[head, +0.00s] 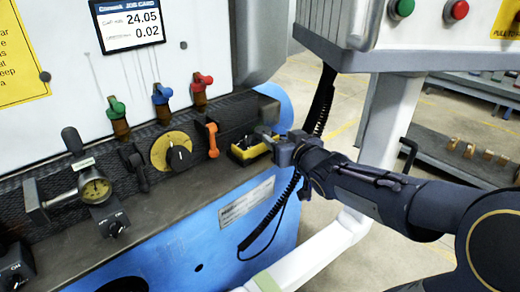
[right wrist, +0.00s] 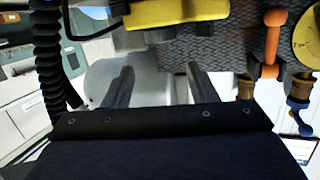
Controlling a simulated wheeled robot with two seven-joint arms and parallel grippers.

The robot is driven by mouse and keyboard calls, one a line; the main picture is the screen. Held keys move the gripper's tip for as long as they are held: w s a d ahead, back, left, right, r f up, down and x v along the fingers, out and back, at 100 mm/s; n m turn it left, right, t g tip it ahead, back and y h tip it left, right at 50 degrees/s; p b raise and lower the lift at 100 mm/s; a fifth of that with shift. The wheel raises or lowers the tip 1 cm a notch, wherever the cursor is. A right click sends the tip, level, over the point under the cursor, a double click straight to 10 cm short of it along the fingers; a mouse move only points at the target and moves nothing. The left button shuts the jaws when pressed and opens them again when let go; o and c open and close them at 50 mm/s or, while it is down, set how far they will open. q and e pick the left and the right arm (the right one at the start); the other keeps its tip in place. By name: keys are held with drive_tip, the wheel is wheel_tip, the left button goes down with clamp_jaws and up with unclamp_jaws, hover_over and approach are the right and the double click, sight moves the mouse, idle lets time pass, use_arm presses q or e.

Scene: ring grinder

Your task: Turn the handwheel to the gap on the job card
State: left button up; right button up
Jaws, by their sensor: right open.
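The job card (head: 130,22) is a screen at the upper left, reading 24.05 and 0.02. No rimmed handwheel shows clearly; a round yellow dial with a black knob (head: 172,152) sits on the dark panel, and its edge shows in the right wrist view (right wrist: 309,40). A yellow-edged black box (head: 248,151) lies at the panel's right end. It fills the top of the right wrist view (right wrist: 178,11). My right gripper (head: 268,137) is beside this box, its fingers apart and empty in the right wrist view (right wrist: 160,85). My left gripper is out of view.
An orange lever (head: 212,139) stands between dial and box. Green, blue and red valve handles (head: 161,94) rise behind. A gauge (head: 95,189) is at the left. A black coiled cable (head: 320,105) hangs near my right arm, below a button console (head: 425,35).

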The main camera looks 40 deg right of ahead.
sight(263, 129)
drive_tip(key=w+f+t+b, duration=0.1)
drive_tip(key=w+d+f+n+y+b, duration=0.1)
drive_tip(key=w+f+n+t+y+b, duration=0.1)
drive_tip(key=shift+d+f+t, duration=0.25)
drive_tip(key=shift+d+t, duration=0.05)
drive_tip(key=w, duration=0.7)
drive_tip(key=shift+w+d+r+b, duration=0.1)
drive_tip(key=shift+w+d+b, duration=0.05)
drive_tip(key=shift+d+b, duration=0.15)
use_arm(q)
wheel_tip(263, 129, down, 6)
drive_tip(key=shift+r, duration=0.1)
